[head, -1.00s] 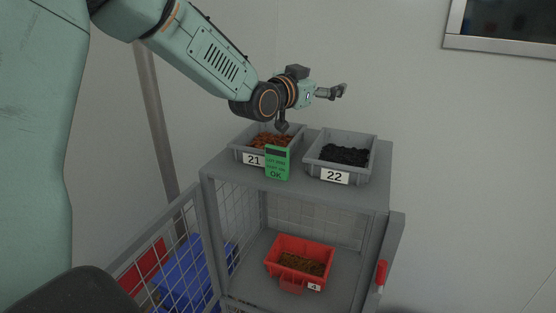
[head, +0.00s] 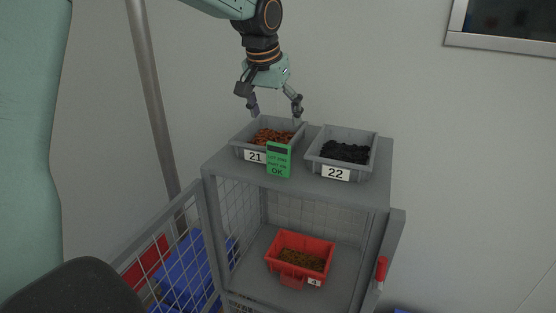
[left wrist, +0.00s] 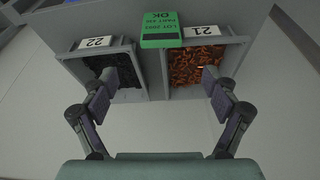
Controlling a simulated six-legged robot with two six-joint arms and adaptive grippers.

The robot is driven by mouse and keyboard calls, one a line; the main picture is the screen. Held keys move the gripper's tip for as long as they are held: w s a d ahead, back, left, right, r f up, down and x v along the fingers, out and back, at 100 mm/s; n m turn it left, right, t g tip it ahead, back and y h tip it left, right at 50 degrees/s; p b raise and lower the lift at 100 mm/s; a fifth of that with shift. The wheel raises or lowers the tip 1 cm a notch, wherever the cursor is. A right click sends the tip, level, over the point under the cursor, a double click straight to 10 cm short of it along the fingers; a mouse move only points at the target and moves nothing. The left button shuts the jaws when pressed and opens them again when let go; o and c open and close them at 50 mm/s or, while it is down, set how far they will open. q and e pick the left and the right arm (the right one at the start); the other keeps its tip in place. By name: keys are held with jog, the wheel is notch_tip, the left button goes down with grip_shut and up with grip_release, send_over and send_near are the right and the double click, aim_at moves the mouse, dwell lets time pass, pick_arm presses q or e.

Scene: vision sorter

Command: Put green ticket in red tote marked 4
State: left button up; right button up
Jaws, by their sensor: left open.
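The green ticket (head: 279,160), printed with "OK", stands upright at the front of the cart's top shelf, before the gap between bins 21 and 22. It also shows in the left wrist view (left wrist: 161,27), upside down. The red tote marked 4 (head: 300,256) sits on the lower shelf and holds brown pieces. My left gripper (head: 276,112) points down above and behind bin 21, open and empty. In the left wrist view its two fingers (left wrist: 156,85) are spread wide, with the ticket beyond them. My right gripper is not in view.
Grey bin 21 (head: 242,140) holds orange-brown parts and grey bin 22 (head: 327,163) holds black parts, both on the grey cart's top shelf (head: 224,163). Mesh panels (head: 170,250) stand at the left. A red handle (head: 381,269) is on the cart's right side.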

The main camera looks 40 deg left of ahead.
aim_at(278, 144)
pick_arm(q)
jog(key=x, duration=0.2)
jog(key=p+x, duration=0.1)
jog(key=x, duration=0.1)
jog(key=p+x, duration=0.1)
jog(key=x, duration=0.1)
jog(key=shift+s+a+f, duration=0.1)
jog(key=shift+s+f, duration=0.15)
jog(key=shift+f, duration=0.25)
jog(key=shift+w+f, duration=0.1)
jog(key=shift+f, duration=0.35)
